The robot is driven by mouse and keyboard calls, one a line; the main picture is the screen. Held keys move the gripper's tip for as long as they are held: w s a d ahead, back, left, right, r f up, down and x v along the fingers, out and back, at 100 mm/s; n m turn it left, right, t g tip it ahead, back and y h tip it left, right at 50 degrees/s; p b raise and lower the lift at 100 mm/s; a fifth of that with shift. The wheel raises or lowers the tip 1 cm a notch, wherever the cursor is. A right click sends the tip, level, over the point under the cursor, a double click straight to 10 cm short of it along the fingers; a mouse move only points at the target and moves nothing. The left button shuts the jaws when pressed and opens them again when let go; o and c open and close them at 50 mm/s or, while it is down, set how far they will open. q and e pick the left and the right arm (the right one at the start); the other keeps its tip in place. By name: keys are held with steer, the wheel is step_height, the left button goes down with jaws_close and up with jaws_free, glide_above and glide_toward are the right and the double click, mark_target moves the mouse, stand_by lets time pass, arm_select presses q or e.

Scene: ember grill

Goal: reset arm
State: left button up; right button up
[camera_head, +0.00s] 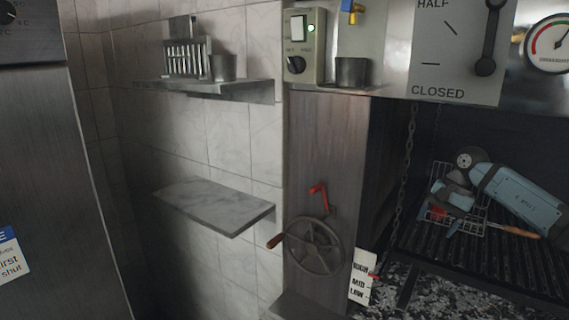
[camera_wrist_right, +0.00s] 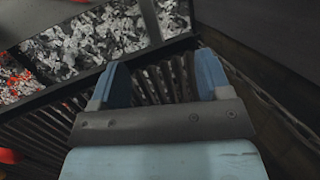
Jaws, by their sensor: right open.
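My right gripper (camera_wrist_right: 160,85) is open in the right wrist view, with its two blue fingers wide apart and nothing between them. Dark grill bars (camera_wrist_right: 50,135) lie below and beyond it. In the head view my right arm comes in from the right, over the grill grate (camera_head: 490,262). My right gripper (camera_head: 443,212) shows there small and partly hidden, beside a wire grill basket (camera_head: 437,172) with a wooden handle (camera_head: 516,231). I cannot tell whether they touch. My left gripper is not in view.
Grey coals (camera_head: 445,300) lie below the grate, some glowing red in the right wrist view (camera_wrist_right: 15,85). A chain (camera_head: 407,165) hangs at the opening's left. A handwheel (camera_head: 313,246) and an empty wall shelf (camera_head: 213,204) stand left. A metal cup (camera_head: 352,72) sits above.

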steer(key=s+a+f+m+t+y, duration=0.2)
steer(key=s+a+f+m+y, duration=0.25)
steer(key=a+m, duration=0.4)
steer(key=s+a+f+m+t+y, duration=0.2)
steer(key=s+a+f+m+y, duration=0.3)
steer(key=a, duration=0.7)
steer(key=s+a+f+m+t+y, duration=0.25)
steer(key=a+f+m+y, duration=0.35)
steer(key=a, duration=0.4)
steer(key=s+d+f+n+t+h, duration=0.2)
steer(key=s+f+n+h, duration=0.6)
steer(key=n, duration=0.7)
steer(key=s+d+f+n+t+h+p, duration=0.1)
steer(key=s+d+f+n+h, duration=0.3)
steer(key=s+f+n+h, duration=0.4)
steer(key=s+f+n+t, duration=0.1)
steer(key=s+f+n, duration=0.3)
steer(key=s+n, duration=0.4)
steer(key=shift+s+d+f, duration=0.15)
steer(key=shift+s+d, duration=0.15)
steer(key=shift+s, duration=0.45)
steer(key=shift+n, duration=0.25)
steer(key=shift+c, duration=0.5)
